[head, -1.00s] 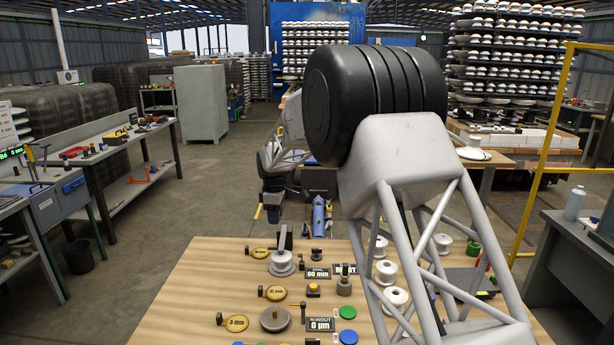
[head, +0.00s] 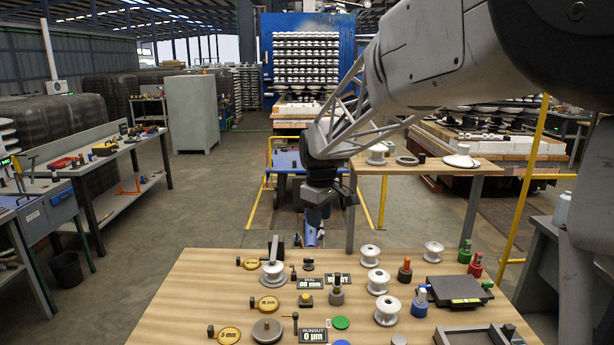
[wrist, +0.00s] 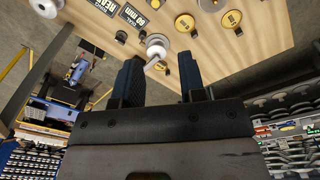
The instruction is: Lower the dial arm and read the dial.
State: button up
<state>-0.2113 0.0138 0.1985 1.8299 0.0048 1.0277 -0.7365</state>
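A white insulator spool (head: 273,273) stands on a round base at the table's back left, with a dark upright post (head: 274,246) close behind it. I cannot tell for certain which part is the dial arm. The runout display (head: 313,336) reads 0 µm. My gripper (head: 323,190) hangs beyond the table's back edge, apart from the spool. In the wrist view, my gripper (wrist: 160,80) has its two dark fingers apart and empty, with the white spool (wrist: 157,45) beyond them.
Yellow labelled discs (head: 268,304) line the left of the wooden table (head: 200,290). More white spools (head: 378,281), coloured-top posts (head: 421,302) and a dark flat plate (head: 460,290) stand on the right. A partly covered READY sign (head: 338,278) sits behind a grey post (head: 337,292).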

jog(key=s+d+r+m, duration=0.1)
jog(key=s+d+m, duration=0.15)
jog(key=s, duration=0.45)
jog(key=s+d+r+m+t, duration=0.1)
jog(key=s+d, duration=0.3)
jog(key=s, duration=0.3)
jog(key=s+d+r+m, duration=0.1)
jog(key=s+d+m, duration=0.1)
jog(key=s+d, duration=0.35)
jog(key=s+d+f+m, duration=0.1)
jog(key=s+f+m, duration=0.1)
jog(key=s, duration=0.8)
jog(key=s+d+f+m, duration=0.2)
jog(key=s+f+m, duration=0.1)
jog(key=s, duration=0.8)
jog(key=shift+d+f+t, duration=0.25)
jog(key=shift+f+t, duration=0.05)
jog(key=shift+t, duration=0.1)
jog(key=shift+w+m, duration=0.1)
jog(key=shift+m, duration=0.15)
